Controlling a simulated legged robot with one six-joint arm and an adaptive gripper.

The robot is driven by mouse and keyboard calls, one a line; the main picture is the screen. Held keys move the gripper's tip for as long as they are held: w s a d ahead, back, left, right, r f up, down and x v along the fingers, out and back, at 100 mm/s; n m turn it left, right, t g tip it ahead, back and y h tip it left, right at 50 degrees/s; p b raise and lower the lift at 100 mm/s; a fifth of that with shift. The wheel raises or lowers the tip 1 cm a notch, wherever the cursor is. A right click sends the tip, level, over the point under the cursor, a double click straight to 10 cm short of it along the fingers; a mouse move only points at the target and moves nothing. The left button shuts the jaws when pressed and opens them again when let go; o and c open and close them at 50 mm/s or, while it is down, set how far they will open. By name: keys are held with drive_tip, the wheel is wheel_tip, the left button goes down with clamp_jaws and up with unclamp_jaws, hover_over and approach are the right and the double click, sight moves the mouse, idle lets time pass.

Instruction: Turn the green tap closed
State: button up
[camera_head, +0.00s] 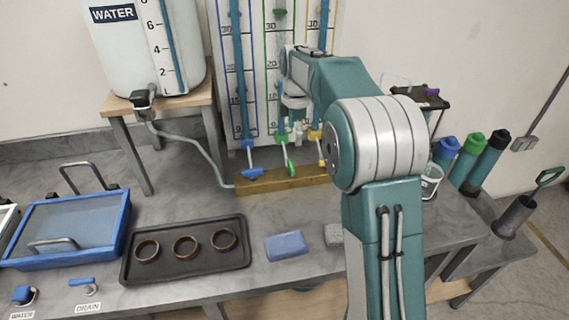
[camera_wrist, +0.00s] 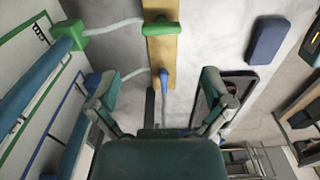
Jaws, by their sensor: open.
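The green tap (camera_head: 288,160) stands on the wooden rail below the middle tube, between the blue tap (camera_head: 252,172) and the yellow tap (camera_head: 321,150). In the wrist view the green tap's handle (camera_wrist: 160,27) lies across the rail near the top edge. My gripper (camera_wrist: 158,82) is open and empty, its two fingers spread wide. The blue tap's handle (camera_wrist: 164,78) shows between the fingers in that view. The green handle shows beyond the fingertips, apart from them. In the head view my arm hides most of the gripper.
Upright measuring tubes (camera_head: 240,70) stand behind the rail (camera_head: 262,185). A water tank (camera_head: 150,50) on a stand is at the left. A black tray (camera_head: 185,268) with three rings, a blue block (camera_head: 287,245) and a blue-rimmed basin (camera_head: 68,228) lie on the bench.

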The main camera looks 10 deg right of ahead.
sight(290, 164)
drive_tip(key=f, duration=0.3)
drive_tip(key=a+f, duration=0.1)
drive_tip(key=f, duration=0.5)
drive_tip(key=shift+a+f, duration=0.25)
drive_tip(key=shift+f, duration=0.05)
drive_tip(key=shift+d+f, duration=0.45)
drive_tip(key=shift+d, duration=0.15)
drive_tip(key=shift+a, duration=0.35)
drive_tip(key=c, duration=0.9)
